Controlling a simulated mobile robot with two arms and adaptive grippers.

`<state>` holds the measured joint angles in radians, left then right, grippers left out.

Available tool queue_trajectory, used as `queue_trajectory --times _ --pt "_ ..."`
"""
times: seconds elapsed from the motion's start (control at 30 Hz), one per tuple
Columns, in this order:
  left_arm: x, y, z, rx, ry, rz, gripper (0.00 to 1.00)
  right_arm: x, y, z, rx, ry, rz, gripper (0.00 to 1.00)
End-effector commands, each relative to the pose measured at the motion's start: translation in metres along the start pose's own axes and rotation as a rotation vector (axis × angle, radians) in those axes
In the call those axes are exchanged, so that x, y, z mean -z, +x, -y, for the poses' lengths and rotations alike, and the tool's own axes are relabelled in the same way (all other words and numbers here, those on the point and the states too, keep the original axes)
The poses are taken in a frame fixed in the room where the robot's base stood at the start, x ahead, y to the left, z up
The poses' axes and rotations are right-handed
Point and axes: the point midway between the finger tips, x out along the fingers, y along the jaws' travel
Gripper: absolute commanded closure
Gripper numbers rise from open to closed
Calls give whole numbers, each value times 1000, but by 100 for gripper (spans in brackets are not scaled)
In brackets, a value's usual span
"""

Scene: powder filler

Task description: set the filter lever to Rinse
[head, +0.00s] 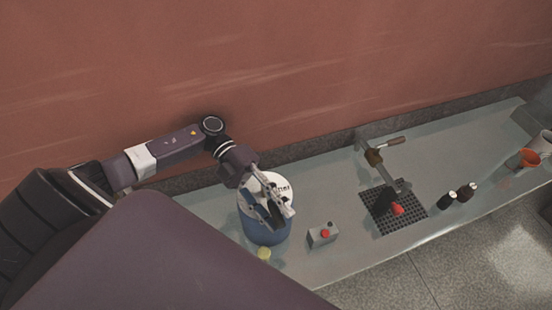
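A blue drum-shaped filter (263,233) with a white top (273,182) stands on the grey counter, left of the middle in the head view. Dark lettering shows on the white top, but it is too small and partly covered to read. My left gripper (276,215) is over the top and front edge of the filter, pointing down. Its fingers cover much of the top, and I cannot make out the lever or its setting. Whether the fingers touch anything, or are open or shut, is unclear. My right gripper is not in view.
A small grey box (323,236) with a red button stands right of the filter. A pale yellow round piece (264,253) is at its front. A tap (374,157) stands behind a black grid (413,214).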

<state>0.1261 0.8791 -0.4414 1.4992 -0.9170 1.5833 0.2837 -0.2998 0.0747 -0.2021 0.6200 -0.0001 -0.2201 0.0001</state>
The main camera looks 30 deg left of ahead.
Motion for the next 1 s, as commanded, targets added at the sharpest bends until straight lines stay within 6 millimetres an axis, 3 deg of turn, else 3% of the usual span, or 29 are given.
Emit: queue_trajectory --times 0.37,0.8,1.0 --pt "3 -2 5 -1 1 1 61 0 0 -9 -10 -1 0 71" --pt "43 -18 70 -1 4 0 61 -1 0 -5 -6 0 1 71" --pt "51 -21 83 1 2 1 61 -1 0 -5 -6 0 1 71"
